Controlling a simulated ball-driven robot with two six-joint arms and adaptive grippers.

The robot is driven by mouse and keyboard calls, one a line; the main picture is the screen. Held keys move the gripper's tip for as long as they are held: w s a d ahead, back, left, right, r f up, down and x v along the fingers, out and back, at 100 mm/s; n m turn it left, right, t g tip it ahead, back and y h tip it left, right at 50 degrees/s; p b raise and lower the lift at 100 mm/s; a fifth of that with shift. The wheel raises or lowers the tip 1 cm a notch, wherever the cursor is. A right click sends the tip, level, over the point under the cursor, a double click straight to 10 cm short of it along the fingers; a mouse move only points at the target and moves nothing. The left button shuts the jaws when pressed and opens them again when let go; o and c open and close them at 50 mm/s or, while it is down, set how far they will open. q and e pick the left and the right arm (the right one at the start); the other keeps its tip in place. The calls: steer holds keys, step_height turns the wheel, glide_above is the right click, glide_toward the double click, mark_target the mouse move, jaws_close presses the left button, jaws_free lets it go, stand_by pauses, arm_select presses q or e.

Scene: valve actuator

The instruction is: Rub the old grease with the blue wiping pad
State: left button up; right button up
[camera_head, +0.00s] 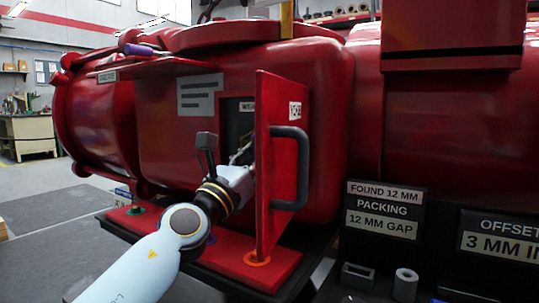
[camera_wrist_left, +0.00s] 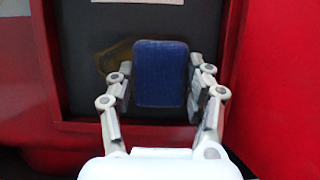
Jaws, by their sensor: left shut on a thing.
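The blue wiping pad (camera_wrist_left: 161,73) is held upright between the two fingers of my left gripper (camera_wrist_left: 160,90) in the left wrist view. A brownish smear of old grease (camera_wrist_left: 118,57) shows on the dark panel (camera_wrist_left: 85,40) behind the pad, mostly at its left. The pad covers the rest, and I cannot tell whether it touches the panel. In the head view my left gripper (camera_head: 243,154) reaches into the opening of the red housing, partly hidden by the open door. The pad is hidden there. My right gripper is not in view.
The red door (camera_head: 278,170) with its dark handle (camera_head: 291,168) stands open just right of my left gripper. A red ledge (camera_head: 250,264) lies below the opening. Signs (camera_head: 383,210) and a grey cylinder (camera_head: 405,284) stand at the right. The red frame closely borders the opening.

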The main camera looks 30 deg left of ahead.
mark_target(241, 140)
arm_select(q)
steer(key=shift+w+a+b, duration=0.2)
steer(key=shift+a+b, duration=0.3)
steer(key=shift+a, duration=1.5)
steer(key=shift+w+a+b, duration=0.15)
steer(key=shift+a+b, duration=0.3)
steer(key=shift+a, duration=1.55)
steer(key=shift+d+r, duration=0.1)
steer(key=shift+d, duration=0.15)
steer(key=d+p, duration=0.2)
steer(key=d, duration=0.8)
steer(key=shift+s, duration=0.4)
